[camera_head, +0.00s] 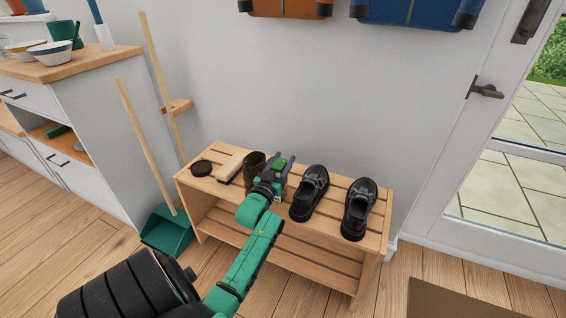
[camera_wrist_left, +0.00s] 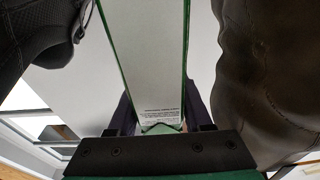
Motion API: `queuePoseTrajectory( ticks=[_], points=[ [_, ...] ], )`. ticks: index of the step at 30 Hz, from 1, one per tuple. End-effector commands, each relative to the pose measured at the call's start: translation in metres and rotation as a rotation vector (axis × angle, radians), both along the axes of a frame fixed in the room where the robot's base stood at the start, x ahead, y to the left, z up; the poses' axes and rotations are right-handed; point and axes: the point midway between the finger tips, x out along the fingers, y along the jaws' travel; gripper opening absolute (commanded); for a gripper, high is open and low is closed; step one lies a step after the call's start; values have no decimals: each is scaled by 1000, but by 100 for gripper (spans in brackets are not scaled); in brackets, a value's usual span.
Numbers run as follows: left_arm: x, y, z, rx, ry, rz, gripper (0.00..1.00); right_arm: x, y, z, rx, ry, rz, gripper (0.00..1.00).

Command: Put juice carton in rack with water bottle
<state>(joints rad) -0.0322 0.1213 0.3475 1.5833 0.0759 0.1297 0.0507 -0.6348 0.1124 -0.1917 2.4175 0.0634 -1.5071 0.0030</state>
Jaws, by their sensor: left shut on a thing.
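A juice carton, white with green edges (camera_wrist_left: 148,50), stands between the fingers of my left gripper (camera_wrist_left: 158,118) in the left wrist view, with small print near its lower end. In the head view my left gripper (camera_head: 272,178) is at the wooden shoe bench (camera_head: 330,250), between a brown boot (camera_head: 254,167) and a black shoe (camera_head: 310,190). It is shut on the carton, whose green top (camera_head: 281,163) shows between the purplish fingers. The gripper hides the carton's lower part, so I cannot tell whether it touches the bench. No water bottle or rack holding one is seen. My right gripper is not seen.
Another black shoe (camera_head: 359,208), a brush (camera_head: 230,167) and a dark tin (camera_head: 201,168) are on the bench. A dustpan (camera_head: 168,232) and broom sticks (camera_head: 146,140) stand left. Orange (camera_head: 290,8) and blue (camera_head: 410,12) bags hang above. A glazed door (camera_head: 470,150) is at right.

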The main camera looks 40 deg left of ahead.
Motion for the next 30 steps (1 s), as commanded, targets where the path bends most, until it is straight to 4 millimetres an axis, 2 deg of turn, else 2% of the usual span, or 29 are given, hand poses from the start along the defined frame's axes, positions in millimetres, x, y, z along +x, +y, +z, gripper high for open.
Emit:
queuePoseTrajectory(
  ticks=[2, 3, 4, 5, 17, 22, 30],
  points=[
    [0, 0, -1, 2, -2, 0, 0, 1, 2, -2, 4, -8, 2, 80],
    [0, 0, -1, 0, 0, 0, 65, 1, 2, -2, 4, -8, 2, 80],
    [0, 0, -1, 0, 0, 0, 76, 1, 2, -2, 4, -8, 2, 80],
    [0, 0, -1, 0, 0, 0, 80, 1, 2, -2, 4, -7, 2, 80],
    [-3, -1, 0, -1, 2, 0, 80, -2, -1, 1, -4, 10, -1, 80],
    [-29, -10, -3, -1, 4, 0, 80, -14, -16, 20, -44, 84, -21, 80],
    [-81, -28, -12, -2, 5, 0, 80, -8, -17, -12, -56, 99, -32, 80]
  ],
)
